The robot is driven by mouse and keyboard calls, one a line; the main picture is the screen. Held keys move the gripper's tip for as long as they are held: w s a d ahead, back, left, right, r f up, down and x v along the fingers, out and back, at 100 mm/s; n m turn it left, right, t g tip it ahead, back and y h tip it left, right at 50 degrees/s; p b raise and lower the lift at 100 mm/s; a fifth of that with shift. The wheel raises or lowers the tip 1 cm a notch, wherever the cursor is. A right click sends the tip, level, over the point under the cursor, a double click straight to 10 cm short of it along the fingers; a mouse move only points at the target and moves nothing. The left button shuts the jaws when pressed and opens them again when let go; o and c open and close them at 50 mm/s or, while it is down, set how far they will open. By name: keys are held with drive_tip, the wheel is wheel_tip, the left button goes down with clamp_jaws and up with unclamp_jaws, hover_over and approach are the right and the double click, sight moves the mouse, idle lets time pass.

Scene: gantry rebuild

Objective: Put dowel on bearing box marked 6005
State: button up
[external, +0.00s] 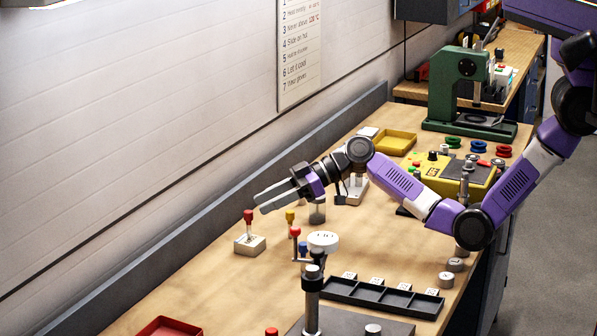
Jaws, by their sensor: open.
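My gripper (260,203) is open and empty, with its two grey fingers pointing left, above the wooden bench. I cannot pick out the dowel with certainty. No marking 6005 is readable at this size, so I cannot tell which thing is the bearing box. A pale block (250,246) with a red-topped peg stands on the bench below and left of the fingertips.
A post with a white round top (323,240) rises in front, beside red, yellow and blue knobs. A yellow control box (470,183), yellow tray (396,142) and green press (450,95) stand farther back. A red tray (170,328) is front left. The bench's left middle is clear.

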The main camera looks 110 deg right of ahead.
drive_tip(key=p+v, duration=0.1)
drive_tip(key=v, duration=0.3)
drive_tip(key=shift+w, duration=0.1)
idle(0.4)
